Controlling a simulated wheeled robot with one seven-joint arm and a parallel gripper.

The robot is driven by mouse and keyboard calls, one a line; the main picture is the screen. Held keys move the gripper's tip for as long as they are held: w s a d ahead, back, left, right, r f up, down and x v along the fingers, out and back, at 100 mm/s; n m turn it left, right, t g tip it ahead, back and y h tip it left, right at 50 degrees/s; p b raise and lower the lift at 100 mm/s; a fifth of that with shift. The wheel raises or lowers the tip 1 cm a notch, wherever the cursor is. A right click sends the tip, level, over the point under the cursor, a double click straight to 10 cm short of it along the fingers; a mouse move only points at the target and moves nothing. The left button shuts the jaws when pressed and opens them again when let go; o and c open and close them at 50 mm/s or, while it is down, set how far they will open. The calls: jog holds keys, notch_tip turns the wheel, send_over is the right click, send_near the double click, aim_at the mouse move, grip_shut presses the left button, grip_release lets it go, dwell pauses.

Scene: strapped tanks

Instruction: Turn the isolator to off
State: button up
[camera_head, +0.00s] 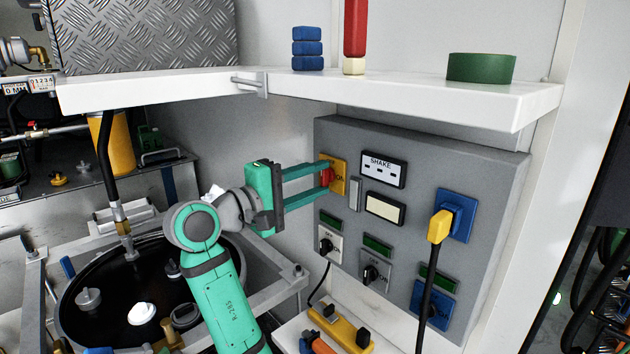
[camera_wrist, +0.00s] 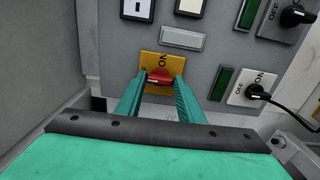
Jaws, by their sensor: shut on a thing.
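The isolator is a red knob on a yellow plate (camera_head: 339,167) at the upper left of a grey panel. In the wrist view the red knob (camera_wrist: 159,77) lies across the yellow plate (camera_wrist: 150,58), between my fingertips. My gripper (camera_head: 326,176) is shut on the red knob, one green finger on each side. It also shows in the wrist view (camera_wrist: 160,82), reaching straight at the panel.
The grey panel (camera_head: 480,170) carries a SHAKE display (camera_head: 383,168), several other switches and a yellow plug (camera_head: 440,226) with a black cable. A white shelf (camera_head: 400,97) juts out above. A black tank top (camera_head: 100,310) lies at lower left.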

jog(key=shift+a, duration=0.15)
jog(key=o, duration=1.1)
jog(key=shift+c, duration=0.2)
jog(key=v, duration=1)
jog(key=shift+s+a, duration=0.2)
jog(key=shift+s, duration=0.1)
